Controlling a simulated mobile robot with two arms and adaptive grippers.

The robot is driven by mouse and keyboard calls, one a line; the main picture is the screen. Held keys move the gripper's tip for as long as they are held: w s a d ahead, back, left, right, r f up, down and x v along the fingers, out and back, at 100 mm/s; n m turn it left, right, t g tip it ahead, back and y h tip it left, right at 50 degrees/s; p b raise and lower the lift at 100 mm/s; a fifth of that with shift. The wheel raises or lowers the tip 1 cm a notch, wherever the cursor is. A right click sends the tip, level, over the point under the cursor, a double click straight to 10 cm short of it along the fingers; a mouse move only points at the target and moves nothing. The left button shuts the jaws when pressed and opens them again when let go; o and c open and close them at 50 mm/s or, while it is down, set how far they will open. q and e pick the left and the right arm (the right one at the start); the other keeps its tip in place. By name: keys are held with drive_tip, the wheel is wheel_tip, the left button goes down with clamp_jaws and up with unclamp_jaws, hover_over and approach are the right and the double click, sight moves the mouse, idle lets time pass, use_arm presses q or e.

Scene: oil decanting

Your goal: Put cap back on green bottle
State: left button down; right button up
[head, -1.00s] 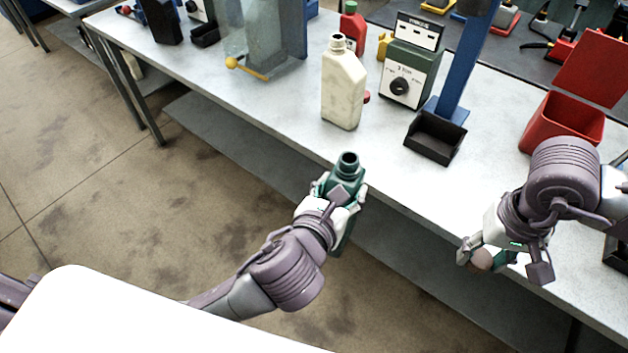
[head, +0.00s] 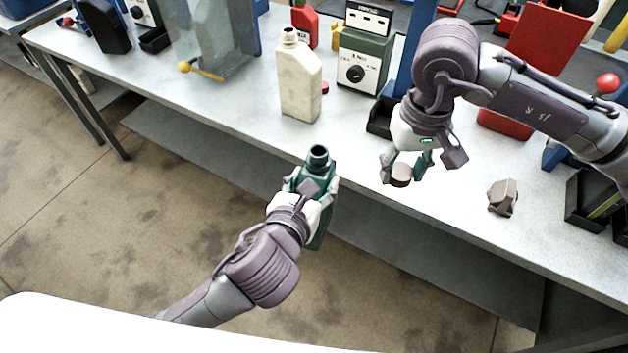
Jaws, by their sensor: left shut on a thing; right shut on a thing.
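The green bottle (head: 322,170) is upright in my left gripper (head: 310,193), which is shut around its body. The bottle is in front of the bench edge, and its neck opening is bare and dark. My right gripper (head: 404,170) is over the bench, to the right of the bottle. It is shut on a small round brownish cap (head: 401,175) that shows between its fingertips. The cap is apart from the bottle's neck. The lower part of the bottle is partly hidden by my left gripper.
A cream jug (head: 299,85) without a visible cap stands on the bench (head: 350,140) behind the bottle. A green device with a dial (head: 364,62), a red bottle (head: 304,25), a black bin (head: 381,118) and a brown block (head: 502,197) are nearby. The bench front between bottle and jug is clear.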

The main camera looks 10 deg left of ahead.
sight(319, 153)
drive_tip(key=a+r+n, duration=0.1)
drive_tip(key=a+r, duration=0.2)
drive_tip(key=a, duration=0.1)
drive_tip(key=w+a+r+n, duration=0.1)
drive_tip(key=a+r, duration=0.2)
drive_tip(key=a, duration=0.2)
drive_tip(key=a+r+n, duration=0.1)
drive_tip(key=a+r, duration=0.2)
drive_tip(key=a, duration=0.1)
drive_tip(key=shift+w+a+n, duration=0.2)
drive_tip(key=shift+n, duration=0.1)
drive_tip(key=shift+s+a+r, duration=0.1)
drive_tip(key=shift+a+r, duration=0.2)
drive_tip(key=shift+a, duration=0.1)
drive_tip(key=shift+f, duration=0.15)
drive_tip(key=shift+d+f, duration=0.1)
drive_tip(key=shift+f, duration=1.8)
drive_tip(key=shift+f, duration=0.85)
drive_tip(key=shift+f, duration=0.55)
